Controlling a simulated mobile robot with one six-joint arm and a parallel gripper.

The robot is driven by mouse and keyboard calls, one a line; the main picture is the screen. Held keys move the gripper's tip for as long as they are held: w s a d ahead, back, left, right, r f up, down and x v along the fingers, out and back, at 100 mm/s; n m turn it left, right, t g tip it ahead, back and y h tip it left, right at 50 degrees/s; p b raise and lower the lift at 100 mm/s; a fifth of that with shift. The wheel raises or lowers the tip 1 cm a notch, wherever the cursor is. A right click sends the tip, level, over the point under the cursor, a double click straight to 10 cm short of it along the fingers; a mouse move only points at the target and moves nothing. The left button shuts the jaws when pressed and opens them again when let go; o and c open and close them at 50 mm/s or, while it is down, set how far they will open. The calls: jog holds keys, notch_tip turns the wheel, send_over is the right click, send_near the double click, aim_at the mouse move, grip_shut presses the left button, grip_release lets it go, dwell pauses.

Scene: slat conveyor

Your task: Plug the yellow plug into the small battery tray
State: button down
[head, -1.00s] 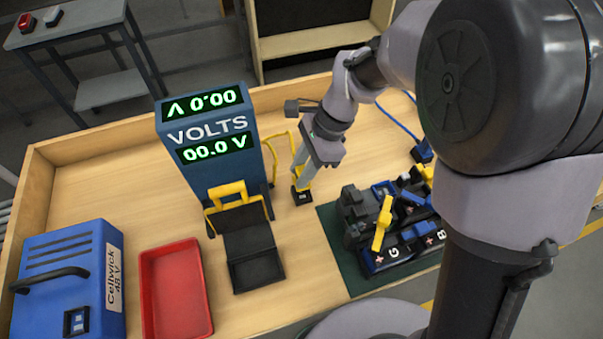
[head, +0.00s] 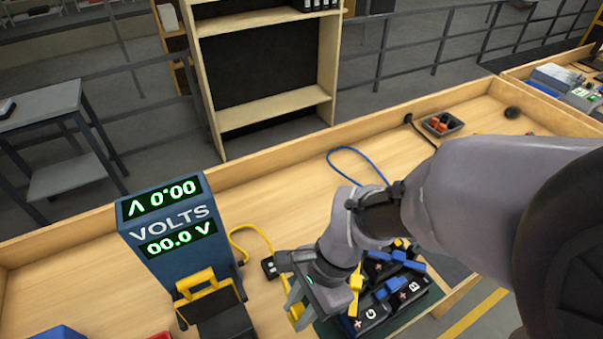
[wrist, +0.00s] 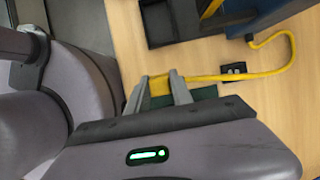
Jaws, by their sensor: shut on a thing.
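My gripper (head: 296,306) is shut on the yellow plug (wrist: 158,85), which shows between the two fingers in the wrist view. Its yellow cable (wrist: 215,77) loops back to the blue volt meter (head: 168,225). The gripper is left of the green mat (head: 330,328) and apart from the small black block (head: 269,268) on the bench. On the mat stand dark battery units lettered G (head: 370,313) and B (head: 411,288), with blue and yellow parts. My arm partly hides them. I cannot tell which part is the small battery tray.
A black cradle with a yellow handle (head: 197,284) stands before the meter. A blue cable (head: 345,150) runs behind my arm. A small bin with red pieces (head: 442,124) is at the back right.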

aim_at(299, 310)
jog(key=shift+r+p, duration=2.85)
jog(key=shift+r, duration=0.35)
jog(key=n, duration=0.1)
jog(key=n+p, duration=0.1)
jog(key=n+g+h, duration=0.1)
jog(key=shift+r+p, duration=0.25)
jog(key=shift+p, duration=0.15)
jog(key=n+p, duration=0.1)
jog(key=n, duration=0.1)
jog(key=n+g+h+p, duration=0.1)
jog(key=n, duration=0.2)
jog(key=shift+w+h, duration=0.1)
jog(key=shift+h, duration=0.2)
jog(key=n+h+p, duration=0.2)
jog(key=n, duration=0.3)
jog(key=shift+p, duration=0.3)
jog(key=n+h+p, duration=0.1)
jog(key=n, duration=0.1)
jog(key=shift+n, duration=0.3)
jog(key=shift+f+n+h, duration=0.25)
jog(key=shift+n+h, duration=0.15)
jog(key=shift+n, duration=0.8)
